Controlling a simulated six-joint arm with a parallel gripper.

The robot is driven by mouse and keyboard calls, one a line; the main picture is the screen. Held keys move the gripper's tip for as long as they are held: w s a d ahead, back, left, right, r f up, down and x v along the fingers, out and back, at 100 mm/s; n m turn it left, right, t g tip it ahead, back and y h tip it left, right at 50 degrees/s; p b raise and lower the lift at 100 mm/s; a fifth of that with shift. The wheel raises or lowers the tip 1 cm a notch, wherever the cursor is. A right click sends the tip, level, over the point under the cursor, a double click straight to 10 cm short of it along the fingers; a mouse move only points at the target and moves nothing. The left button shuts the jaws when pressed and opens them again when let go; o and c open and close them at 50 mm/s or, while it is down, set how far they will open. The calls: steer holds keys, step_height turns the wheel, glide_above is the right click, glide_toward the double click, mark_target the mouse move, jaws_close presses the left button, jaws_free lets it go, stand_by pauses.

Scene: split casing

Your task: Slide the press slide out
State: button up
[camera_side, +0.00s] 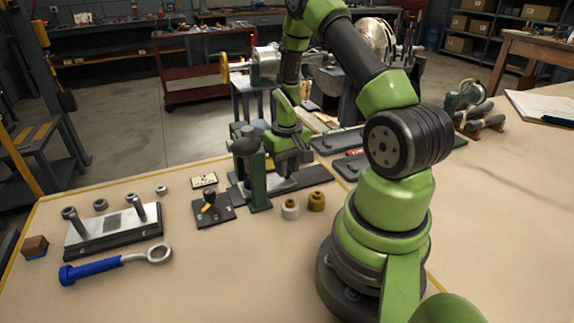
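A small green and dark press (257,183) stands upright on the table, left of my arm. A flat dark grey slide (312,177) extends right from its foot; which part of it is slide and which is fixed base is hard to tell. My gripper (290,170) points down just right of the press column, low over the flat slide. Its fingers are small and dark here, so I cannot tell whether they touch or grip the slide.
A silver and a brass bushing (316,201) stand in front of the press. A small black plate with a knob (211,207) lies to its left. Farther left are a two-post fixture (113,232) and a blue-handled wrench (118,262). The front table is clear.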

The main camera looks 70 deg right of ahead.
jaws_close()
steer(key=s+d, duration=0.8)
steer(key=shift+s+d, duration=0.1)
steer(key=o, duration=0.7)
jaws_free()
steer(key=shift+c, duration=0.2)
step_height(320, 180, up, 10)
